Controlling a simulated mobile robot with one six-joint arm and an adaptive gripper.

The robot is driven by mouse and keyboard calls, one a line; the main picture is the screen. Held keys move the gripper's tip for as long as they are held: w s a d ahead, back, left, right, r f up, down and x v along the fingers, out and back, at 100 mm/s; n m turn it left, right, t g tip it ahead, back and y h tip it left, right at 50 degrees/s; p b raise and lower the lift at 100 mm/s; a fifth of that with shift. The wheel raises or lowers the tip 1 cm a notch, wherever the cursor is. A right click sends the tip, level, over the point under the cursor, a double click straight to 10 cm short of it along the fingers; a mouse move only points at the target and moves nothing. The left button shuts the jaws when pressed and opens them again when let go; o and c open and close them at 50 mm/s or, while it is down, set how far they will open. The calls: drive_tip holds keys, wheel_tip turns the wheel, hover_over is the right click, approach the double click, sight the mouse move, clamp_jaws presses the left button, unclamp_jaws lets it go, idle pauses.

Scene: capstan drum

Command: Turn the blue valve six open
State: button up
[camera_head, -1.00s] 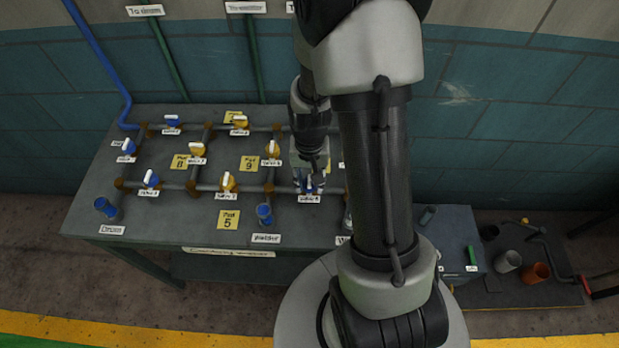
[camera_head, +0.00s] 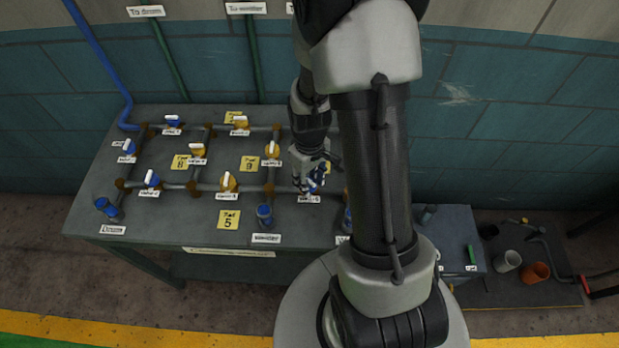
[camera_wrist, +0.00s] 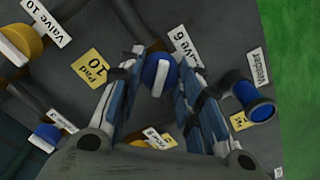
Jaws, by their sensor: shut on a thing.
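Blue valve six (camera_wrist: 149,72) has a round blue body and a white bar handle. In the wrist view it sits between my fingertips, with its "Valve 6" label (camera_wrist: 182,42) beside it. My gripper (camera_wrist: 162,70) is shut on the valve, one finger on each side of the handle. In the head view my gripper (camera_head: 312,186) is down at the right part of the bench, just above the valve six label (camera_head: 309,198). My fingers and arm hide most of the valve there.
Other blue and yellow valves sit on the bench's pipes (camera_head: 205,187). A capped blue outlet (camera_head: 264,214) stands near the front edge, left of my gripper. A yellow pad 9 plate (camera_head: 249,163) lies behind. A side table (camera_head: 455,230) stands right.

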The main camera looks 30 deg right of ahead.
sight(310, 181)
drive_tip(key=n, duration=0.4)
drive_tip(key=shift+n, duration=0.3)
drive_tip(key=n, duration=0.4)
drive_tip(key=shift+n, duration=0.3)
drive_tip(key=o, duration=1.1)
wheel_tip(310, 181, up, 12)
idle(0.6)
